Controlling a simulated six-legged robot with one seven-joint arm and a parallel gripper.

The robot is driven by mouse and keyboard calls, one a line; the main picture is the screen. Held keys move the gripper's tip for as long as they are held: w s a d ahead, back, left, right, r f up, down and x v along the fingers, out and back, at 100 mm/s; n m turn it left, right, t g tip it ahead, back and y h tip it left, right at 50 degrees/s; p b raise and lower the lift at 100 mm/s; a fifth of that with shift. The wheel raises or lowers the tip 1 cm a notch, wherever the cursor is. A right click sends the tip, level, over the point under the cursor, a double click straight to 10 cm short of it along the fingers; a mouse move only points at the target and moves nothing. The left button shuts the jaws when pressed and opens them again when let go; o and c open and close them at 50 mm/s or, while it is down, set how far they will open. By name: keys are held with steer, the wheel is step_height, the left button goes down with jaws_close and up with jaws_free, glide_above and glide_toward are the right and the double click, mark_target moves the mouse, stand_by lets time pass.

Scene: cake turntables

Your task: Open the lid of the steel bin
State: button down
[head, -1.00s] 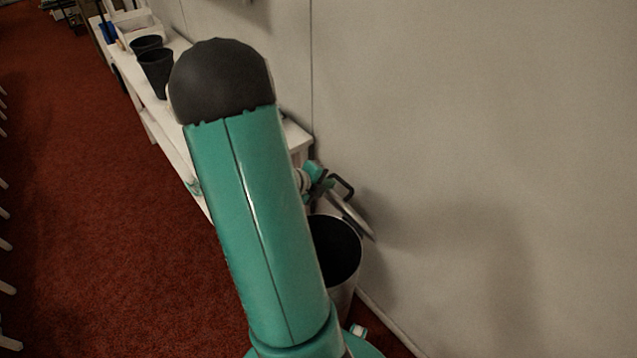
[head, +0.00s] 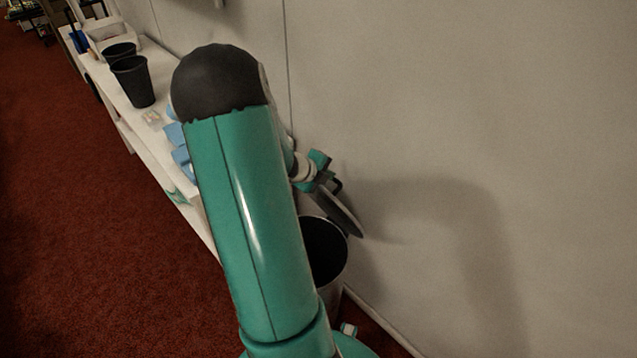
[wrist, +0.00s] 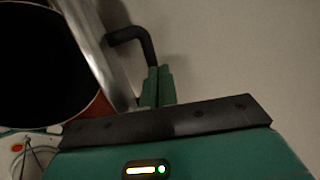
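The steel bin (head: 335,287) stands against the wall at the end of the white bench, partly hidden behind my teal arm. Its dark opening also shows in the wrist view (wrist: 40,65). The round lid (head: 342,214) is raised and tilted steeply toward the wall; its edge shows as a pale band in the wrist view (wrist: 92,45). The lid's black handle (wrist: 128,35) faces away from the opening. My gripper (wrist: 159,70) is at the handle, its two fingers close together with no clear gap. The handle's lower end is hidden behind the fingertips, so I cannot tell whether they pinch it.
The white bench (head: 118,108) runs along the wall with dark buckets (head: 135,82) and blue items (head: 176,135) on it. The wall (head: 450,110) is close behind the lid. Open red carpet (head: 75,210) lies at left.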

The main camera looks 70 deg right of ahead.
steer(key=s+d, duration=0.2)
steer(key=d, duration=0.3)
steer(key=shift+s+d+r, duration=0.2)
steer(key=shift+s+r, duration=0.15)
steer(key=shift+r, duration=0.05)
steer(key=v, duration=1.3)
steer(key=shift+a+r, duration=0.2)
steer(key=shift+a, duration=0.1)
steer(key=shift+w, duration=0.2)
